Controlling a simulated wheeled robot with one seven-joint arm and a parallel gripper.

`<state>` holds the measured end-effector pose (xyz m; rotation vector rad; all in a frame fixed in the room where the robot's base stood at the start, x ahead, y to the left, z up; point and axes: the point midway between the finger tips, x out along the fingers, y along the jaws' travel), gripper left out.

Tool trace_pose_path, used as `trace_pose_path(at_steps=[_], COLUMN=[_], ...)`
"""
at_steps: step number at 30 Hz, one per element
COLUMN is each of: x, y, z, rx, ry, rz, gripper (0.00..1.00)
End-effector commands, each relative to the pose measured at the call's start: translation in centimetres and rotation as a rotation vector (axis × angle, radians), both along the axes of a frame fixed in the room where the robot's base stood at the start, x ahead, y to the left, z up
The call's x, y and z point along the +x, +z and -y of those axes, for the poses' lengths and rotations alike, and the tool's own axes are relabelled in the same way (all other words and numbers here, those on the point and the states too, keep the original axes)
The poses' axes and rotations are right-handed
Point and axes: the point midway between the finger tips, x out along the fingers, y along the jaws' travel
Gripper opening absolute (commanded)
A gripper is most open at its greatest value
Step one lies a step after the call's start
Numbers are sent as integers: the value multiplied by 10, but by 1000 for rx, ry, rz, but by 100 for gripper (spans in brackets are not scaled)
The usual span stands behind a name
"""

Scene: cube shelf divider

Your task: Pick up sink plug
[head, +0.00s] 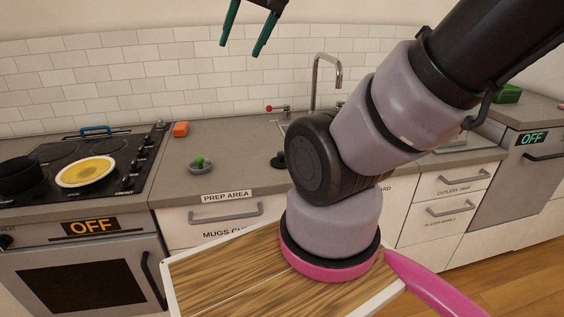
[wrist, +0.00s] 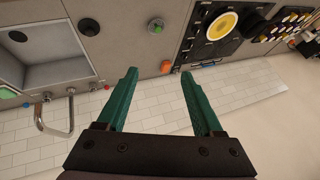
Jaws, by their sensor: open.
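A small dark round object (head: 277,160), which looks like the sink plug, lies on the grey counter beside the sink, partly behind my arm in the head view. In the wrist view it is a black disc (wrist: 89,27) to the right of the sink basin (wrist: 45,58). My gripper (head: 240,50) has green fingers and hangs high above the counter, in front of the tiled wall. In the wrist view its fingers (wrist: 158,73) are spread apart with nothing held between them. It is well clear of the plug.
A grey dish with a green thing (head: 201,163) and an orange block (head: 180,128) sit on the counter. A stove (head: 110,160) with a yellow-filled pan (head: 86,171) is at left. A tap (head: 316,80) rises at the back. Counter between stove and sink is mostly free.

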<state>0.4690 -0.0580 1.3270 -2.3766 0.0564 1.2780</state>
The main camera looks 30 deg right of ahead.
Motion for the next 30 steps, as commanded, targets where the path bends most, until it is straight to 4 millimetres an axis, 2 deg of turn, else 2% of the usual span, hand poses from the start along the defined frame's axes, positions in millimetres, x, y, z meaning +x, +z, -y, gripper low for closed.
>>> trace_pose_path(at_steps=[12,14,17,20,23,30], x=[0,0,5,20,44,107], y=[0,0,-2,-9,-24,-84], z=[0,0,2,7,18,59], rx=[0,0,18,76,165,362], ry=[0,0,-16,-69,-169,-509], rz=[0,0,-16,-68,-154,-383], gripper=[68,73,73,73,73,73])
